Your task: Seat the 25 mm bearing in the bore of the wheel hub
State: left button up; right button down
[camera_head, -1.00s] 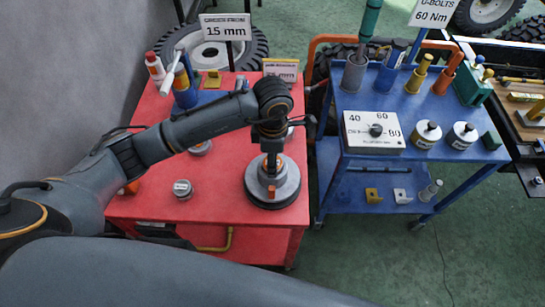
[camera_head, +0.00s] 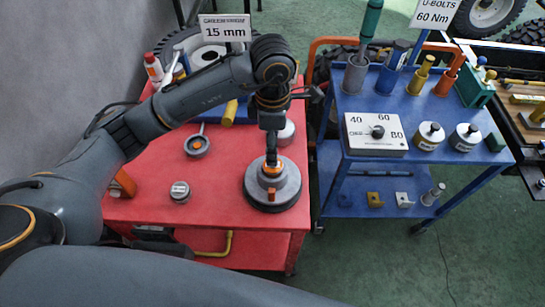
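The wheel hub (camera_head: 288,190) is a grey stepped disc on a dark round base at the right front of the red cart. Orange parts show at its centre, and my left gripper (camera_head: 271,160) points straight down just over them. The fingertips are small and hidden against the hub, so I cannot tell whether they hold anything. I cannot pick out the 25 mm bearing for certain. A grey ring part with a stem (camera_head: 197,146) and a small labelled cylinder (camera_head: 180,191) lie to the left on the cart. My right gripper is out of view.
A 15 mm sign (camera_head: 225,29) stands at the back of the red cart (camera_head: 225,200), near bottles and a tyre. A blue cart (camera_head: 375,170) at the right holds tools, a dial box (camera_head: 376,134) and weights. The red cart's front middle is clear.

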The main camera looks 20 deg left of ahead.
pick_arm(q)
jog(key=shift+r, duration=2.15)
jog(key=shift+s+f, duration=0.1)
